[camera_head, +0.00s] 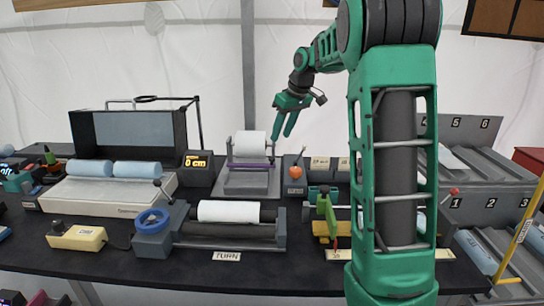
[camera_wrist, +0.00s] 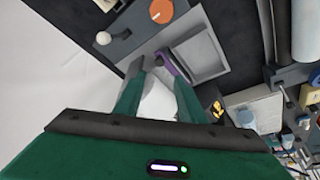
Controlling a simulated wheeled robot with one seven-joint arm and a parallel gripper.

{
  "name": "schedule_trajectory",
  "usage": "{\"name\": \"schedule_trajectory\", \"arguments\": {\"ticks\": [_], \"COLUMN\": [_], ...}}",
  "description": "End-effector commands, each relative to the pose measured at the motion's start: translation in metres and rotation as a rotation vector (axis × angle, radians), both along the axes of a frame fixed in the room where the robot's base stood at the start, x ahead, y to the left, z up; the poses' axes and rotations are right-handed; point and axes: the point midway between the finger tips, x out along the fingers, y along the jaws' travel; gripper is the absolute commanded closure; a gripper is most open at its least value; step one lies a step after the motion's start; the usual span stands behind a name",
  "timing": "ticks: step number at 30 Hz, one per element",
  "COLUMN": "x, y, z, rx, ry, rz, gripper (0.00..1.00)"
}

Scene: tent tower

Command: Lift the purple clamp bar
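In the wrist view the bar (camera_wrist: 174,66) shows beyond the fingertips, with part of the white roll (camera_wrist: 158,102) visible between the fingers. My gripper (camera_head: 282,137) is open and empty, pointing down above and to the right of the bar in the head view. In the wrist view its two green fingers (camera_wrist: 158,80) are spread apart. I cannot tell the exact gap between fingertips and bar.
Right of the stand is a box with an orange knob (camera_head: 295,172), also in the wrist view (camera_wrist: 160,11). Left is a box with a lit yellow display (camera_head: 198,161). In front lies a roller device with a blue handwheel (camera_head: 153,219). Grey numbered chutes (camera_head: 470,205) stand at right.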

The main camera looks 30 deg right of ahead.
Motion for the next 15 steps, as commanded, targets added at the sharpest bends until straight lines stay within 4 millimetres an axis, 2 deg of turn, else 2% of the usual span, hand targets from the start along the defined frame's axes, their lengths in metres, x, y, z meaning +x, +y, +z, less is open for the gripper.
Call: {"name": "schedule_trajectory", "arguments": {"ticks": [5,15], "x": [0.008,0.028], "y": [0.000,0.003], "z": [-0.011,-0.065], "rx": [-0.001,-0.001], "ry": [-0.001,0.001], "rz": [0.009,0.005], "gripper": [0.64,0.64]}}
